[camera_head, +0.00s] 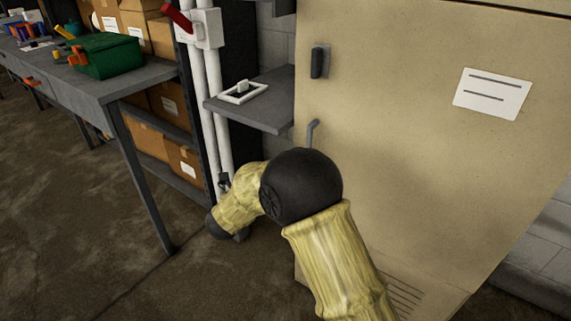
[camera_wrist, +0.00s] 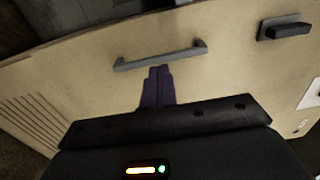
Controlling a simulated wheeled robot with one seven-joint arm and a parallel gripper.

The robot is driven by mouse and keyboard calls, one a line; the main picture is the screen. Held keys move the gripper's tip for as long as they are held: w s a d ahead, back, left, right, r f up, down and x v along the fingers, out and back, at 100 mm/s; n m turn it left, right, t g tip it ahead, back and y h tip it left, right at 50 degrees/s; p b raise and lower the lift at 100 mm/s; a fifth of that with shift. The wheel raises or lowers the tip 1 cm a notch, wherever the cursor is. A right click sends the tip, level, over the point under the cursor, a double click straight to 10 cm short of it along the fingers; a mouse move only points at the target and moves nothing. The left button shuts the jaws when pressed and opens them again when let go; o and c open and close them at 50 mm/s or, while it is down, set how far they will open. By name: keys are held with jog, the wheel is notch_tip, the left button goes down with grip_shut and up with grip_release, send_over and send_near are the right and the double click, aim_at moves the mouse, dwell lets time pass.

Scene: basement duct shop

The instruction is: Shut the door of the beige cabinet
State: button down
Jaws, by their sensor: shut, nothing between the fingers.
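The beige cabinet (camera_head: 430,170) stands at the right in the head view, its broad face towards me. It carries a dark latch (camera_head: 318,62) near its left edge and a grey bar handle (camera_head: 313,130), partly hidden by my arm. In the wrist view the beige face (camera_wrist: 100,75) fills most of the picture, with the bar handle (camera_wrist: 160,56) and the latch (camera_wrist: 285,29). My gripper (camera_wrist: 158,72) is shut and empty, its purple fingertips just below the handle in the picture. I cannot tell whether they touch the face, or whether the door stands ajar.
A grey shelf (camera_head: 265,103) with a small white-framed item juts out left of the cabinet. White pipes (camera_head: 214,120) with a red lever stand beside it. A workbench (camera_head: 130,80) with a green toolbox (camera_head: 104,55) is at the left. Floor at the lower left is clear.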

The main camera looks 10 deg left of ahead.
jog(key=b+x, duration=0.1)
jog(key=x, duration=1.1)
jog(key=shift+w, duration=0.3)
jog(key=shift+d, duration=0.1)
